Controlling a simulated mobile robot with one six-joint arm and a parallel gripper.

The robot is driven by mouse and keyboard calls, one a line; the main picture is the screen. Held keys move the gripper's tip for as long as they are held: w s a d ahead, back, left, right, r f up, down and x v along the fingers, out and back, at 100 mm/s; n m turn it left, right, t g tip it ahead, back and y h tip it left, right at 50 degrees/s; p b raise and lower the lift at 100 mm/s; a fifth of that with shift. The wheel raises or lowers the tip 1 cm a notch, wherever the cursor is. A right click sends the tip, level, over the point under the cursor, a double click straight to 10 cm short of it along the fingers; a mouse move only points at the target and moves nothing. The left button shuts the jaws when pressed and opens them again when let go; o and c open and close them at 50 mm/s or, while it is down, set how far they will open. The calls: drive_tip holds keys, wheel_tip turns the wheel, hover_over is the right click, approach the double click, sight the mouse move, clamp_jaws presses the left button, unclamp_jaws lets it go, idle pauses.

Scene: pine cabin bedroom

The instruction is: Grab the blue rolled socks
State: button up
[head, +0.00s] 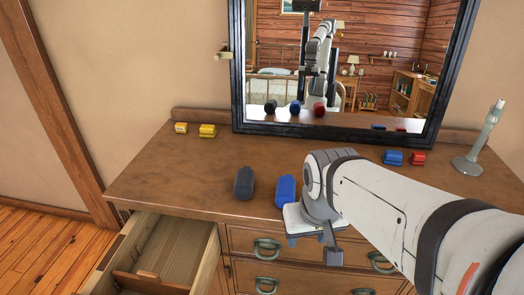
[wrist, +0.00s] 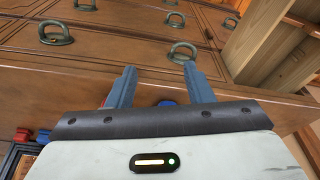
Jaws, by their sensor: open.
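The blue rolled socks (head: 286,190) lie on the dresser top, right of a dark grey roll (head: 243,183). In the head view, my gripper (head: 308,240) is at the dresser's front edge, just in front of the blue socks, with my arm over their right side. In the wrist view, my gripper (wrist: 160,85) is open, with nothing between its fingertips. A bit of blue (wrist: 167,103), likely the socks, shows between the finger bases, mostly hidden by the gripper body. A red sliver, perhaps a red roll, shows behind the left finger.
An open drawer (head: 168,250) juts out at front left. The mirror (head: 345,128) stands at the back and reflects dark, blue and red rolls. Small yellow (head: 207,131), blue (head: 393,157) and red (head: 417,158) objects lie near the back. A candlestick (head: 484,140) stands at right.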

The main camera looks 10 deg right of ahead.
drive_tip(key=o, duration=0.6)
drive_tip(key=shift+m+g, duration=0.6)
drive_tip(key=shift+m, duration=0.1)
drive_tip(key=w+r+p, duration=0.1)
drive_tip(key=w, duration=0.2)
drive_tip(key=w+r+p, duration=0.1)
drive_tip(key=w, duration=0.2)
drive_tip(key=w+d+r+p, duration=0.1)
drive_tip(key=w+p, duration=0.1)
drive_tip(key=w, duration=0.1)
drive_tip(key=shift+w+r, duration=0.15)
drive_tip(key=shift+w, duration=0.1)
drive_tip(key=shift+c, duration=0.2)
drive_tip(key=m+g+p, duration=0.1)
drive_tip(key=m+p, duration=0.1)
drive_tip(key=p, duration=0.2)
hover_over(286, 183)
drive_tip(key=s, duration=0.1)
wheel_tip(286, 183, down, 2)
drive_tip(key=shift+d+f, duration=0.1)
drive_tip(key=shift+w+f, duration=0.35)
drive_tip(key=shift+f, duration=0.15)
drive_tip(key=f+p, duration=0.1)
drive_tip(key=f, duration=0.6)
drive_tip(key=shift+w+f+p, duration=0.1)
drive_tip(key=shift+w+p, duration=0.1)
drive_tip(key=shift+p, duration=0.15)
